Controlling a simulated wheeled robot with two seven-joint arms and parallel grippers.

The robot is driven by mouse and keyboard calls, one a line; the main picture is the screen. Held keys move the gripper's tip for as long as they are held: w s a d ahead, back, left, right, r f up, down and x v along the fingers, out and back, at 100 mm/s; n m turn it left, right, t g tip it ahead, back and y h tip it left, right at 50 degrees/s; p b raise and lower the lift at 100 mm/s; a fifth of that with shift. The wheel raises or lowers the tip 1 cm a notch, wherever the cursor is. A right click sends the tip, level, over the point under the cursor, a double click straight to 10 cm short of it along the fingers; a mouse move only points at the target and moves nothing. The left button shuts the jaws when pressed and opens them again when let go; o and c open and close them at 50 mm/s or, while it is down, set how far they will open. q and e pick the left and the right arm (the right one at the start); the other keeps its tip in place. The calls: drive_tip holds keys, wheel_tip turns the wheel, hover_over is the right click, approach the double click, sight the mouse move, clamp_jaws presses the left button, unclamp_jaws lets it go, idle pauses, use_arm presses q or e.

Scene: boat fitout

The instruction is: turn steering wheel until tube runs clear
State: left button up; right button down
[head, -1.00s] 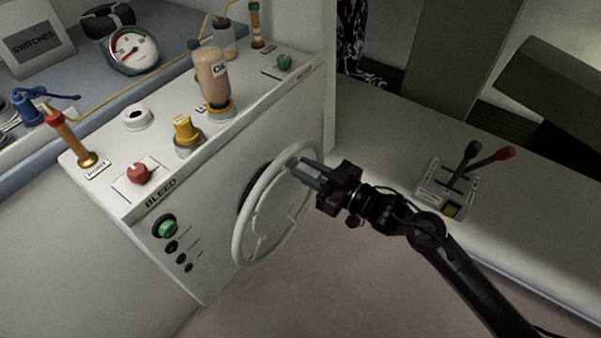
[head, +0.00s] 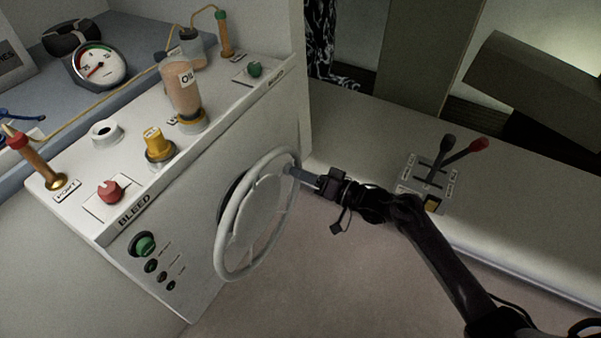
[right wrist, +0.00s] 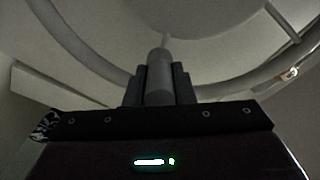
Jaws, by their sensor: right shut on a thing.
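The white steering wheel (head: 221,238) stands on the front face of the bleed console. My right gripper (head: 292,171) is at the upper right of its rim. In the right wrist view the fingers (right wrist: 158,85) are shut around a grey cylindrical grip (right wrist: 159,68), with the rim (right wrist: 90,75) curving behind it. A thin amber tube (head: 203,10) arches from a small jar (head: 191,46) to the far brass-and-wood fitting (head: 224,35). Another amber tube (head: 100,97) runs along the back from the near fitting (head: 40,165). Whether bubbles are inside is too small to tell. My left gripper is out of view.
On the console (head: 95,222) stand an oil bottle (head: 184,92), a yellow valve (head: 156,146), a red knob (head: 109,191) and a green knob (head: 255,69). A round gauge (head: 98,65) is behind. A lever box (head: 430,185) sits on the right bench. Floor below the wheel is clear.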

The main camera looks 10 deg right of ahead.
drive_tip(key=shift+w+d+f+m, duration=0.1)
drive_tip(key=shift+f+m, duration=0.3)
drive_tip(key=shift+f, duration=0.1)
drive_tip(key=shift+w+d+f+m, duration=0.1)
drive_tip(key=shift+f+m, duration=0.3)
drive_tip(key=shift+f, duration=0.05)
drive_tip(key=c, duration=1.5)
unclamp_jaws()
drive_tip(key=b+v, duration=0.1)
drive_tip(key=v, duration=0.6)
drive_tip(key=shift+s+d+b, duration=0.25)
drive_tip(key=shift+d+b, duration=0.05)
